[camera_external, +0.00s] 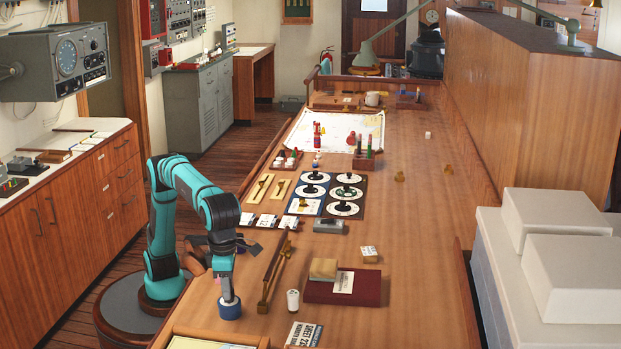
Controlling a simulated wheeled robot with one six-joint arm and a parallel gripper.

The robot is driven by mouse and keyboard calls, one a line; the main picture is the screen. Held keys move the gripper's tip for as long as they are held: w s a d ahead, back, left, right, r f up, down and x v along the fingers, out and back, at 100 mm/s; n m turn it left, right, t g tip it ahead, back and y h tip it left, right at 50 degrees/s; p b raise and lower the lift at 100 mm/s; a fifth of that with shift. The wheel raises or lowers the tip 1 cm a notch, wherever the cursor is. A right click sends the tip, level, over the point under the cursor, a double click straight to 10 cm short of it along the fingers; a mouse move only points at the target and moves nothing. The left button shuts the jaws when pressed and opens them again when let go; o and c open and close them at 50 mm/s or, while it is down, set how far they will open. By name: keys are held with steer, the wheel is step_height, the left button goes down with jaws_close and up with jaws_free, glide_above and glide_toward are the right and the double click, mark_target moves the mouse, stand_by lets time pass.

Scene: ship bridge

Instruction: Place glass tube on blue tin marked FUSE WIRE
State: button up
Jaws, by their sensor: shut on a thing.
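A small round blue tin (230,312) stands on the near left part of the wooden table. Its lettering is too small to read. My gripper (228,296) points down right over the tin, at the end of my teal arm. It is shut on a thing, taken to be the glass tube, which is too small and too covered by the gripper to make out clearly. I cannot tell whether the held thing touches the tin's top.
A white cylinder (292,301) stands right of the tin, near a brass-and-wood bar (265,296). A dark red book (362,288) carries a tan block (324,268). A printed card (304,335) lies in front. Bare table (420,290) lies to the right.

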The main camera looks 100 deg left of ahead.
steer(key=shift+f, duration=0.1)
steer(key=o, duration=1)
steer(key=shift+c, duration=0.2)
step_height(320, 180, up, 11)
steer(key=shift+r, duration=0.6)
